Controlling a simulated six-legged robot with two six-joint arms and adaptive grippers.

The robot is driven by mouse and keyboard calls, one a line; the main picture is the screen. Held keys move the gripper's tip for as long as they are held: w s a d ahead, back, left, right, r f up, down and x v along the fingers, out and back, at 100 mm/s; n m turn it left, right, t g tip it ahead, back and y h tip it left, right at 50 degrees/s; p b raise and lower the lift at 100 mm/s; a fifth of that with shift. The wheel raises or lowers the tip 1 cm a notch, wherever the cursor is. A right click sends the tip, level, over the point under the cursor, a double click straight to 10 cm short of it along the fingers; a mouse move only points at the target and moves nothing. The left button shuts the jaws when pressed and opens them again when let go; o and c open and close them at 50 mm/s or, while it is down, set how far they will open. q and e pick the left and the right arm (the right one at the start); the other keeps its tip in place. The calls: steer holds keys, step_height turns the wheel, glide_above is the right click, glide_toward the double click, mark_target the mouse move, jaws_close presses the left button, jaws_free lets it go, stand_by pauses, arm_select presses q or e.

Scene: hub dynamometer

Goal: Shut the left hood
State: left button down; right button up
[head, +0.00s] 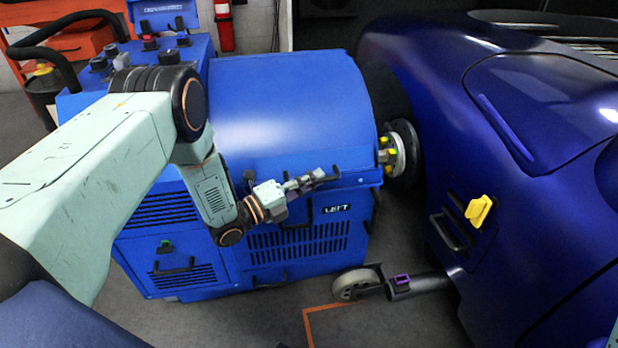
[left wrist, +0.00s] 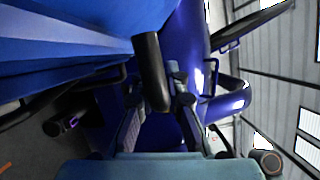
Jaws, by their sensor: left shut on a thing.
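The left hood (head: 285,105) is a blue curved cover on the blue dynamometer unit, which bears a "LEFT" label (head: 337,209). The hood lies down over the unit, with its front lower edge close to the body; I cannot tell if it is fully seated. My left gripper (head: 322,178) is at that front edge, shut on the hood's black handle (left wrist: 150,70). My right gripper is not in view.
A dark blue car (head: 540,120) stands close on the right, its hub (head: 398,153) beside the unit. A yellow clip (head: 479,210) sits on the car. A caster wheel (head: 355,284) and dark tube (head: 418,286) are low in front. Grey floor is clear at the bottom middle.

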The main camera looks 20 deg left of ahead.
arm_select(q)
steer(key=shift+s+d+f, duration=0.1)
steer(key=shift+s+f, duration=0.1)
steer(key=shift+f, duration=0.2)
steer(key=c, duration=1.5)
jaws_free()
steer(key=shift+w+f, duration=0.1)
steer(key=shift+w, duration=0.05)
steer(key=shift+o, duration=0.7)
steer(key=shift+r, duration=0.2)
steer(key=r+v, duration=0.1)
steer(key=v, duration=1.1)
steer(key=shift+f, duration=0.35)
